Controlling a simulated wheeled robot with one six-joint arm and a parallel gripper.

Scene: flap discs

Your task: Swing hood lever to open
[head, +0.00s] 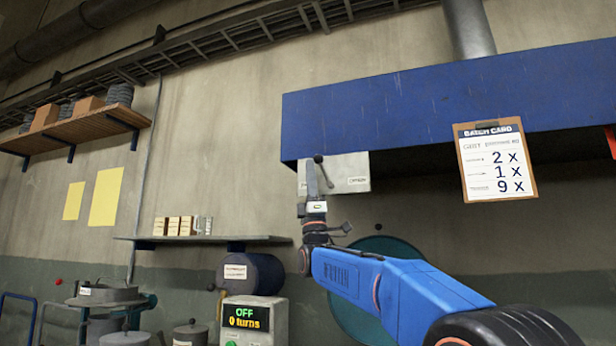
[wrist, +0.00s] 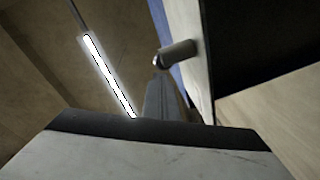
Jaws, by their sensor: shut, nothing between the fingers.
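The hood lever (head: 325,173) is a short dark rod with a round knob, on a pale control box (head: 350,172) under the blue hood (head: 400,105). Its knob is up and tilted left. In the wrist view a grey rod end (wrist: 180,51), apparently the lever, sticks out from the pale box face. My gripper (head: 311,170) points up just left of the lever, its fingers shut and empty. In the wrist view my fingers (wrist: 165,98) lie just below the rod end; I cannot tell whether they touch it. The labels on the box are too small to read.
A batch card (head: 496,160) on a clipboard hangs on the hood front, right of the lever. A wall shelf (head: 205,239) with small boxes is at lower left. A display box (head: 254,320) reads "OFF 0 turns".

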